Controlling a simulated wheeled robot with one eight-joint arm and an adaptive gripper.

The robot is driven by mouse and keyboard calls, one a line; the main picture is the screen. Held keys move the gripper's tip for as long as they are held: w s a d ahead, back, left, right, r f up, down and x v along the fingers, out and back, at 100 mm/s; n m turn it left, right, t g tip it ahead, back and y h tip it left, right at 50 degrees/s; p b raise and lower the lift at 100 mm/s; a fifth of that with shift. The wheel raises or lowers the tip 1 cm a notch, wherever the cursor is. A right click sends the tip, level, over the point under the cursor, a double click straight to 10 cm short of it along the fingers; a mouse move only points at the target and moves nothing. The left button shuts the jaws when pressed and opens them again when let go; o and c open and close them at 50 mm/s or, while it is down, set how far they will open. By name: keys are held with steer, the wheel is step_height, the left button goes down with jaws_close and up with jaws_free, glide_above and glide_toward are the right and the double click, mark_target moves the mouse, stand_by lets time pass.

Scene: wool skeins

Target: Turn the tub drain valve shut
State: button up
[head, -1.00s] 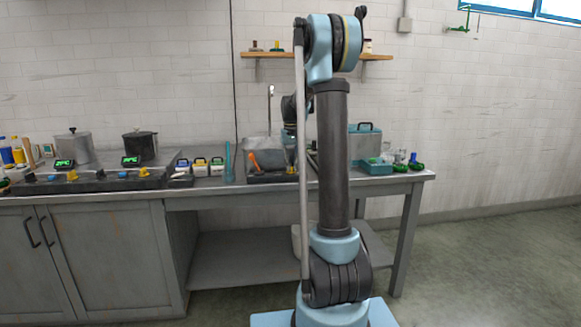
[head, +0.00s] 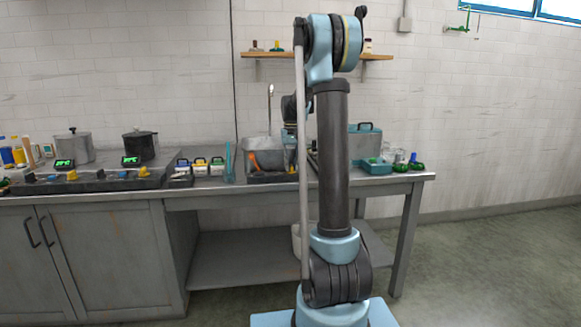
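The grey tub (head: 268,178) sits in the bench top, just left of my arm's column. A small orange part (head: 252,160) shows at its left side; I cannot tell whether this is the drain valve's handle. My forearm reaches behind the column towards the tub, and a light blue part of its end (head: 290,141) hangs over the tub's right side. The fingertips are too small and too hidden to tell whether they are open or touch anything. No drain valve can be made out clearly.
A tall tap (head: 270,105) rises behind the tub. A clear blue cylinder (head: 229,162) and several small coloured containers (head: 200,167) stand to its left. A teal tray (head: 372,167) and green-based items (head: 416,163) stand to the right. A shelf (head: 270,55) hangs above.

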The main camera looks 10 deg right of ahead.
mark_target(291, 165)
step_height(291, 165, up, 12)
stand_by(0.5)
steer(key=shift+f, duration=0.15)
steer(key=s+f+t, duration=0.1)
steer(key=s+f, duration=0.1)
steer(key=s, duration=1)
steer(key=s+f, duration=0.3)
steer(key=s, duration=0.9)
steer(key=s+f+t, duration=0.1)
steer(key=s+f, duration=1.6)
steer(key=s, duration=0.3)
steer(key=shift+s+f, duration=0.15)
steer(key=shift+f, duration=0.25)
